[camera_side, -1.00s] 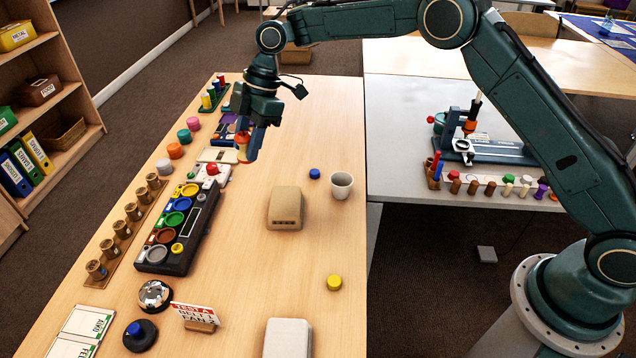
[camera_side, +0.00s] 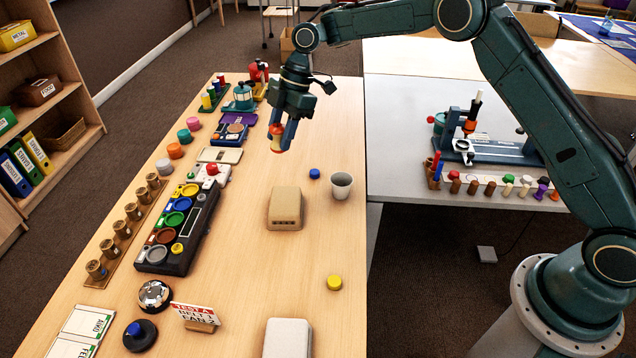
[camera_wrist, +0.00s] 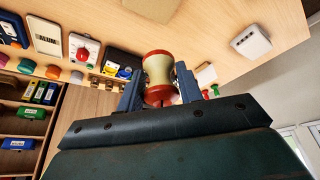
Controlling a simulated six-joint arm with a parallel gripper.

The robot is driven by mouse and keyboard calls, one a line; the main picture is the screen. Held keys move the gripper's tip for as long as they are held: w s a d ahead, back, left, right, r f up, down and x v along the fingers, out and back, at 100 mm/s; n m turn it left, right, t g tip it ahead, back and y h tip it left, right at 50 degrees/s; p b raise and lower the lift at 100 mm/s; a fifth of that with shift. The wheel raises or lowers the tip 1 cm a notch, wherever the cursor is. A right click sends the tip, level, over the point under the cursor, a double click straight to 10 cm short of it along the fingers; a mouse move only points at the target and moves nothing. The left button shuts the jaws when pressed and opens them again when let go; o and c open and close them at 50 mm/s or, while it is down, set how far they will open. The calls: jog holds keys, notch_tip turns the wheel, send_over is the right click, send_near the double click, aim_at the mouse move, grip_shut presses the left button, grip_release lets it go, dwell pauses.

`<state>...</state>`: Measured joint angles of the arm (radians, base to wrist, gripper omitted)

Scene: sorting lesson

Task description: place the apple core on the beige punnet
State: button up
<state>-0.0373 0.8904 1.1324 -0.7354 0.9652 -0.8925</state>
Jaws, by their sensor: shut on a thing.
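The apple core (camera_side: 276,139), red at its ends and cream in its narrow middle, is held between the blue fingers of my gripper (camera_side: 283,137). In the wrist view the apple core (camera_wrist: 158,72) sits between both fingers of my gripper (camera_wrist: 159,88). My gripper points down and holds it above the table, behind the beige punnet in the side view. The beige punnet (camera_side: 285,203) is a low, rounded box with small slots in its near side. It rests on the open table, apart from my gripper, and nothing shows on top of it.
A yellow cap (camera_side: 334,282) and a pale box (camera_side: 287,340) are nearer. Table around the punnet is mostly clear.

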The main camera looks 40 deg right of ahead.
notch_tip(320, 180, down, 16)
jog(key=shift+r, duration=0.15)
dwell(0.7)
jog(key=o, duration=1)
jog(key=v, duration=1.2)
jog(key=shift+r, duration=0.1)
jog(key=shift+r, duration=0.1)
